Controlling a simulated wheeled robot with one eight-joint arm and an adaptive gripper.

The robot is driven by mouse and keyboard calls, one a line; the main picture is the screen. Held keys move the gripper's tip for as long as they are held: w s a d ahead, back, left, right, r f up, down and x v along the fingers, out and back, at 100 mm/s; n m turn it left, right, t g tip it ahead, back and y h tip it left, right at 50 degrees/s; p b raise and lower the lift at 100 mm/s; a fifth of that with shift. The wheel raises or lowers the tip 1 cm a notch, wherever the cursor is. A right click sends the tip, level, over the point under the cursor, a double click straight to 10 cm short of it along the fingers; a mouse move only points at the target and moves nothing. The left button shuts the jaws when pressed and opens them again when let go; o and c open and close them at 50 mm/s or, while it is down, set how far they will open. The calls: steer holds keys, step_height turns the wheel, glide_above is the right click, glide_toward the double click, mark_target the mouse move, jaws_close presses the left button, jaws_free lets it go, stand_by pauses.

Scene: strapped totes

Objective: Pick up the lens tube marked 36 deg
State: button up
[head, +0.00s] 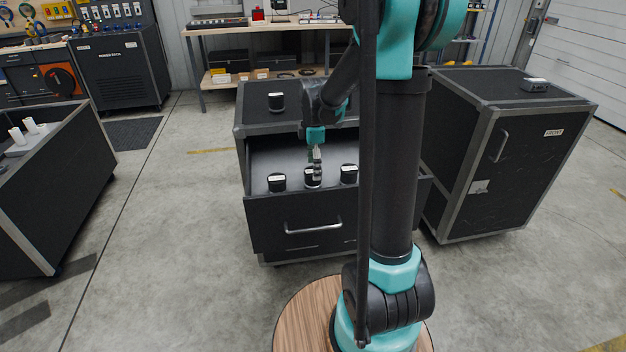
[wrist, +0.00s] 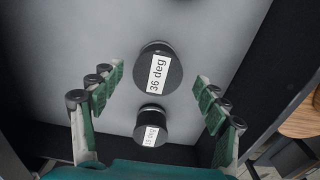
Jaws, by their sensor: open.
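The lens tube marked 36 deg (wrist: 158,72) is a short black cylinder with a white label on its top. It stands upright in the open drawer, and in the wrist view it lies between my spread fingertips. My gripper (wrist: 157,84) is open and empty, with green-padded fingers on either side of it. In the head view my gripper (head: 317,156) points down over the middle tube (head: 312,180) of a row of three and partly covers it. I cannot tell there whether the fingers touch it.
A smaller-looking tube (wrist: 151,126) with a hard-to-read label stands close by. In the head view, tubes stand left (head: 277,184) and right (head: 349,175) in the drawer (head: 290,212). Another tube (head: 276,102) sits on the case top. A closed case (head: 505,150) stands at right.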

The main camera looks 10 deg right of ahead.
mark_target(309, 183)
step_height(309, 183, down, 4)
steer(key=shift+w+a+f, duration=0.1)
steer(key=shift+w, duration=0.05)
steer(key=c, duration=1.5)
